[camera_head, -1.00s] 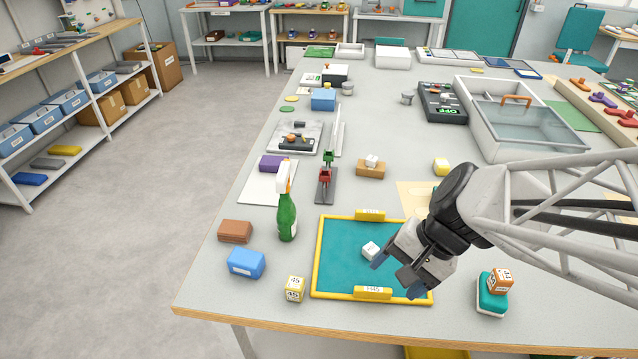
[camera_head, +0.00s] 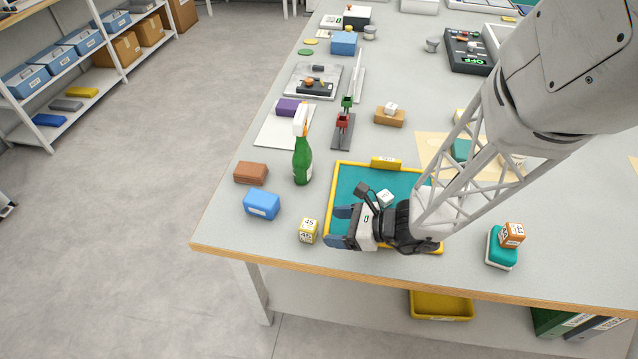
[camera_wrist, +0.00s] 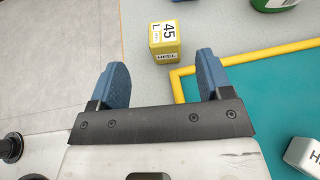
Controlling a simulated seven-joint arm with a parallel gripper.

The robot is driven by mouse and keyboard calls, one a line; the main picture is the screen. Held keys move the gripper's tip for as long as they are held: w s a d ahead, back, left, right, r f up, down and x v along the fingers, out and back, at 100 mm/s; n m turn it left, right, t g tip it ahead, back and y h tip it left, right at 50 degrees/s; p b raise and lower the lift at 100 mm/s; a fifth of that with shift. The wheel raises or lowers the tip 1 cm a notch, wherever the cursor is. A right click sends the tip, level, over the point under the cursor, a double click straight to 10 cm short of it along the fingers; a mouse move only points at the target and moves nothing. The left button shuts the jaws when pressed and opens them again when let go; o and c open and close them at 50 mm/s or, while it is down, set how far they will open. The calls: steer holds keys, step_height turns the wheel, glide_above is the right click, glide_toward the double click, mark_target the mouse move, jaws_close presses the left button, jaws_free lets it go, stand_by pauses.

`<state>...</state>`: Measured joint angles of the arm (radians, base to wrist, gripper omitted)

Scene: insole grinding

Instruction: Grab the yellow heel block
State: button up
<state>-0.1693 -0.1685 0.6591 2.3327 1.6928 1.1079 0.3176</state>
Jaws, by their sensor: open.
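The yellow heel block (camera_head: 308,231) stands on the grey table near its front edge, just left of the yellow-framed teal mat (camera_head: 331,203). It has white label faces, one reading 45. In the wrist view the heel block (camera_wrist: 165,41) lies ahead of the fingertips, nearer the right finger, with its HEEL label facing me. My gripper (camera_head: 338,226) is over the mat's left front part, pointing left toward the block. In the wrist view my gripper (camera_wrist: 161,72) is open, its two blue fingers apart with nothing between them.
A white block (camera_head: 385,198) sits on the mat. A blue block (camera_head: 262,205), a brown block (camera_head: 251,173) and a green spray bottle (camera_head: 302,160) stand left and behind. An orange cube (camera_head: 512,235) rests on a teal block (camera_head: 499,250) at right. The table's front edge (camera_head: 300,258) is close.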

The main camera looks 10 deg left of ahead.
mark_target(312, 225)
steer(key=shift+w+a+f+m, duration=0.1)
steer(key=shift+f+m, duration=0.2)
steer(key=shift+a, duration=0.1)
steer(key=shift+x, duration=1.2)
steer(key=shift+a+f, duration=0.1)
steer(key=shift+x, duration=2.45)
steer(key=shift+w, duration=0.15)
steer(key=c, duration=1)
